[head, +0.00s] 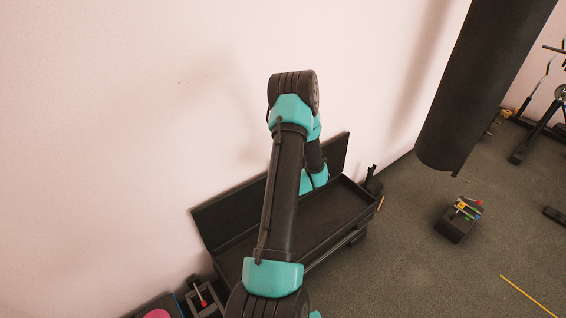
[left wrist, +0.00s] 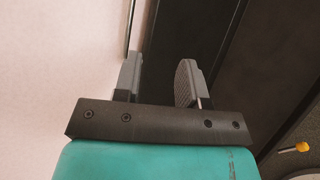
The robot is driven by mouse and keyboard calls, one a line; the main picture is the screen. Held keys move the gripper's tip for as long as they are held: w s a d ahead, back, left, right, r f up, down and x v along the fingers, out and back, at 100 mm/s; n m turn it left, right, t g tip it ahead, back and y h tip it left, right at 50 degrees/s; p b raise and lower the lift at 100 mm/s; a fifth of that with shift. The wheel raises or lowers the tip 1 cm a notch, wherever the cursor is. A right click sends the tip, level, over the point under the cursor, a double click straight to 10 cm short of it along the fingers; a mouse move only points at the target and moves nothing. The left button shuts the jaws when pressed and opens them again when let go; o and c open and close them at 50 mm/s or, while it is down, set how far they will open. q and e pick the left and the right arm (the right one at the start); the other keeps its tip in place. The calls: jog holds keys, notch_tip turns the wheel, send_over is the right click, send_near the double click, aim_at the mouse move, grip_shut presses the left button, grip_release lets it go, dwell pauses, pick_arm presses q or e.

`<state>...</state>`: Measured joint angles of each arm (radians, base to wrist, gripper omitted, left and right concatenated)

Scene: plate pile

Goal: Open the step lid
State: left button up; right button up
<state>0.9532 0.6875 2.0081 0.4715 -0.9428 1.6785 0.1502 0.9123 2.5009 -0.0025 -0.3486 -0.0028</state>
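The step (head: 322,228) is a long, low black box standing against the wall. Its lid (head: 228,213) is raised and leans back near the wall, so the dark hollow inside shows. A black and teal arm of mine crosses in front of the step and hides part of the lid and interior. In the left wrist view my left gripper (left wrist: 159,75) is open, its two grey fingers apart with a gap between them. A dark panel, seemingly the lid (left wrist: 190,30), lies beyond the fingers; I cannot tell whether they touch it. My right gripper is not in view.
The pale wall (head: 130,110) rises close behind the step. A black hanging cylinder (head: 485,85) is at the upper right. A small dark block with coloured pieces (head: 460,220) sits on the floor at right. Small items (head: 200,298) lie at the bottom left.

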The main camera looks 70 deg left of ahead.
pick_arm(q)
jog(key=s+d+m+g+y, duration=0.1)
jog(key=s+d+y, duration=0.1)
jog(key=d+y, duration=0.2)
jog(key=shift+d+r+m, duration=0.25)
jog(key=shift+d+m, duration=0.15)
jog(key=shift+d, duration=0.4)
jog(key=shift+a, duration=0.1)
jog(key=x, duration=1.7)
jog(key=shift+s+a, duration=0.2)
jog(key=shift+r, duration=0.1)
grip_shut()
